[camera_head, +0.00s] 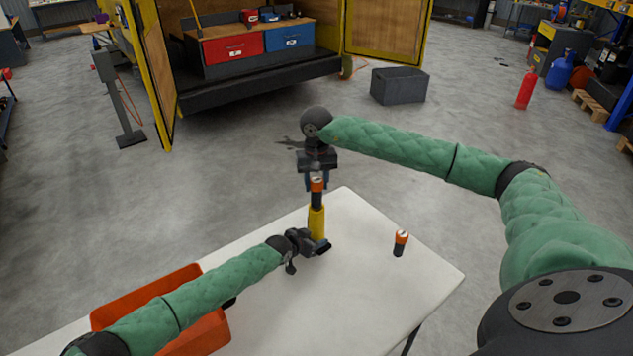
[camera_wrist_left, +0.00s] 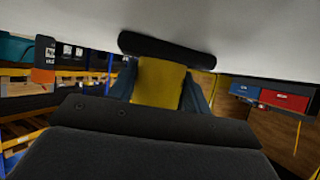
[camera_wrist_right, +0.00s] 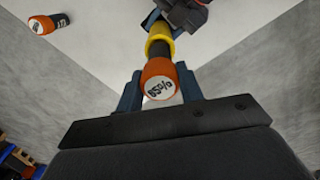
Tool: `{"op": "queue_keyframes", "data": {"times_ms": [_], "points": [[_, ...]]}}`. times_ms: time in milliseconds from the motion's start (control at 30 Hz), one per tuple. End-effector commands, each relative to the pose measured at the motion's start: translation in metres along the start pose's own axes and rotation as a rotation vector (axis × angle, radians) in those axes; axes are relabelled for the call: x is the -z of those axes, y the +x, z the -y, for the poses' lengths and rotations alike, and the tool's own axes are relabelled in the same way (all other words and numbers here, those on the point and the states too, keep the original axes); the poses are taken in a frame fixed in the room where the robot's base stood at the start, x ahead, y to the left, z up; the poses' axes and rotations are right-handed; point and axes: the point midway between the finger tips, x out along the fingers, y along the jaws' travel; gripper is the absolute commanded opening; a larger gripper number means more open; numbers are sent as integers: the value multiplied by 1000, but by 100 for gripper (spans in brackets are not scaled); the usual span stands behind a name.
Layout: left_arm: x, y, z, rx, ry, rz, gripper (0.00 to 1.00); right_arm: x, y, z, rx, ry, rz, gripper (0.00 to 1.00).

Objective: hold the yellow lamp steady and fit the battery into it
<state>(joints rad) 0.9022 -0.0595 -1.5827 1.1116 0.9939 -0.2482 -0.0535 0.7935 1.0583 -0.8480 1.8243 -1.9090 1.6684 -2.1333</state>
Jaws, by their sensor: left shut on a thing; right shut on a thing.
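The yellow lamp (camera_head: 317,222) stands upright over the white table, its black foot (camera_wrist_left: 165,48) at the table top in the left wrist view. My left gripper (camera_head: 316,240) is shut on the lamp's yellow body (camera_wrist_left: 160,83). My right gripper (camera_head: 317,181) is directly above, shut on a battery with an orange cap (camera_head: 317,187) and dark body. In the right wrist view the cap (camera_wrist_right: 160,80) reads "85%". The battery's lower end is in line with the lamp's yellow rim (camera_wrist_right: 159,42); how deep it sits inside is hidden.
A second orange-capped battery (camera_head: 401,243) stands on the white table (camera_head: 345,290), right of the lamp. An orange bin (camera_head: 215,331) lies at the table's left, partly behind my left arm. A grey crate (camera_head: 399,85) and a red extinguisher (camera_head: 526,88) are on the floor beyond.

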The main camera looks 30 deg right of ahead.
Motion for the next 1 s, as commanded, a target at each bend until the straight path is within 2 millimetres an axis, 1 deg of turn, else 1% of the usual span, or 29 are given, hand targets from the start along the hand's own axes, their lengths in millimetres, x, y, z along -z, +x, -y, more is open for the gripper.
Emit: {"op": "queue_keyframes", "data": {"times_ms": [1000], "points": [[1, 0, 0, 0, 0, -1, 36, 0, 21, 0, 0, 0, 1, 6]]}}
